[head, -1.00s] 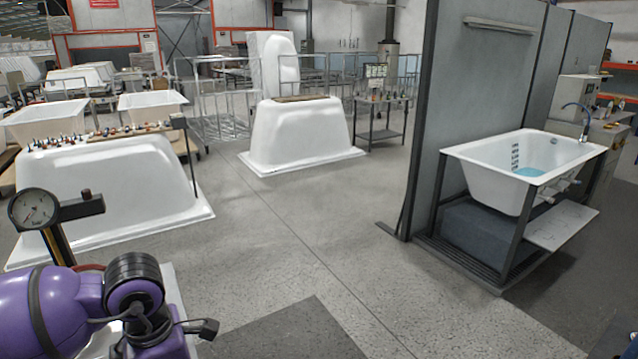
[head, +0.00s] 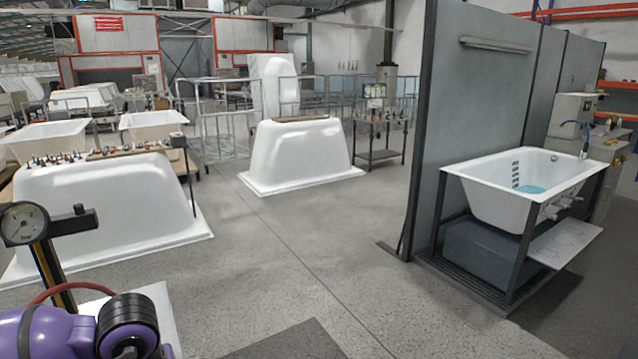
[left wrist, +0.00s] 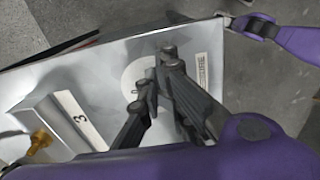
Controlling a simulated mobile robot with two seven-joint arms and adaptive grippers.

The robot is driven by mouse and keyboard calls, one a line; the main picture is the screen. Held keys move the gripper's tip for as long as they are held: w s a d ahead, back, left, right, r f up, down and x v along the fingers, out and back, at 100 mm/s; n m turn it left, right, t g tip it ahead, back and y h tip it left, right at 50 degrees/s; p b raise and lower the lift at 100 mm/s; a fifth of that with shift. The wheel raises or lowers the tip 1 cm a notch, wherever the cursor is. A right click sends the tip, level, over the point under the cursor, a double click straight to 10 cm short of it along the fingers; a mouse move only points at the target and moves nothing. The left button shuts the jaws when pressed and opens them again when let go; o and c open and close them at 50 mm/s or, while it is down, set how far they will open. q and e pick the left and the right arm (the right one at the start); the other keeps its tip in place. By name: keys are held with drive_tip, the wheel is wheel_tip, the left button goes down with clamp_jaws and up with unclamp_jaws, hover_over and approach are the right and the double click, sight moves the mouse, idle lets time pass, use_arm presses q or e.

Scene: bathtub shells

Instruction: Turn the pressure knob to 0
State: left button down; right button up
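In the left wrist view, my left gripper (left wrist: 155,82) has its dark fingers over a pale metal panel (left wrist: 105,60). The fingers lie beside a printed label (left wrist: 202,70) ending in "SURE" and over a whitish round marking. The pressure knob is not clearly visible; the fingers cover the middle of that marking. I cannot tell whether the fingers hold anything. In the head view, my purple left arm is at the bottom left and its gripper is out of sight. My right gripper shows in neither view.
A round gauge (head: 22,223) on a post stands at the far left in the head view. A brass knob (left wrist: 40,140) and a plate marked 3 (left wrist: 81,118) sit on the panel. White tub shells and a tub on a frame (head: 525,190) stand beyond open floor.

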use_arm(q)
drive_tip(key=shift+w+a+f, duration=0.15)
drive_tip(key=shift+w+a, duration=0.05)
drive_tip(key=shift+w, duration=0.2)
drive_tip(key=shift+w+b, duration=0.15)
drive_tip(key=shift+b, duration=0.15)
drive_tip(key=shift+w+a, duration=0.15)
drive_tip(key=shift+w, duration=0.05)
drive_tip(key=shift+w+a+b, duration=0.15)
drive_tip(key=shift+w+b, duration=0.05)
drive_tip(key=shift+b, duration=0.1)
drive_tip(key=shift+w+a, duration=0.25)
drive_tip(key=shift+a, duration=0.05)
drive_tip(key=shift+a, duration=0.1)
drive_tip(key=shift+w+b, duration=0.2)
drive_tip(key=shift+b, duration=0.15)
